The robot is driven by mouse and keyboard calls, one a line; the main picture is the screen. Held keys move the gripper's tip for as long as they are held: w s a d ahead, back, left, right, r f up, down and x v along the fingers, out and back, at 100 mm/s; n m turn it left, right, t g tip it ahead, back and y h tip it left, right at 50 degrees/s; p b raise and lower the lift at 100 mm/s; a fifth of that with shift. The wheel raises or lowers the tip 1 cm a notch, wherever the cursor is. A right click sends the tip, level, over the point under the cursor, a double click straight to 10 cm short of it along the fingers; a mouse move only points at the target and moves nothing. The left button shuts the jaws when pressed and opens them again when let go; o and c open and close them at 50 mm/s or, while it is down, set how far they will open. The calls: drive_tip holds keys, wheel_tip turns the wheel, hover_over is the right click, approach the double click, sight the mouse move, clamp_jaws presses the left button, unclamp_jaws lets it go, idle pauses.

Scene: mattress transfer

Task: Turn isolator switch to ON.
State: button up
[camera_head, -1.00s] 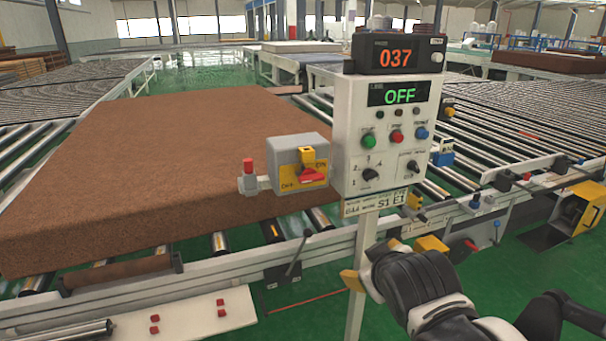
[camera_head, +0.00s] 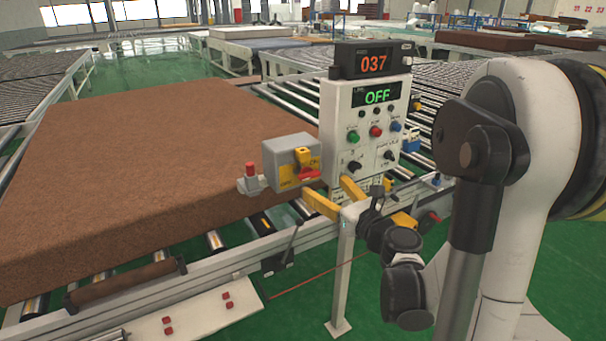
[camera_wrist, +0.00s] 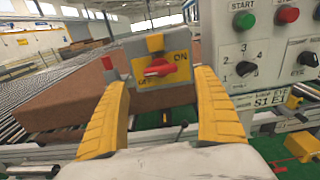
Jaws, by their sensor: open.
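The isolator switch (camera_head: 292,162) is a grey box with a yellow plate and a red rotary handle (camera_head: 309,174), fixed to the left of the control panel. The panel display (camera_head: 377,94) reads OFF in green. My gripper (camera_head: 330,195) is open and empty, with yellow fingers, just below and in front of the switch. In the wrist view my gripper (camera_wrist: 168,105) has its fingers on either side of the switch's lower part, apart from the handle.
The control panel (camera_head: 340,122) with knobs and buttons stands close to the right of my gripper on a white post (camera_head: 340,275). A red button (camera_head: 250,172) juts out left of the switch. A large brown mattress (camera_head: 140,165) lies on the rollers behind.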

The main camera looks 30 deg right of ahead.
sight(312, 175)
drive_tip(key=w+b, duration=0.1)
drive_tip(key=w, duration=0.6)
drive_tip(key=shift+w+a, duration=0.15)
drive_tip(key=shift+w, duration=0.25)
drive_tip(key=c, duration=1.2)
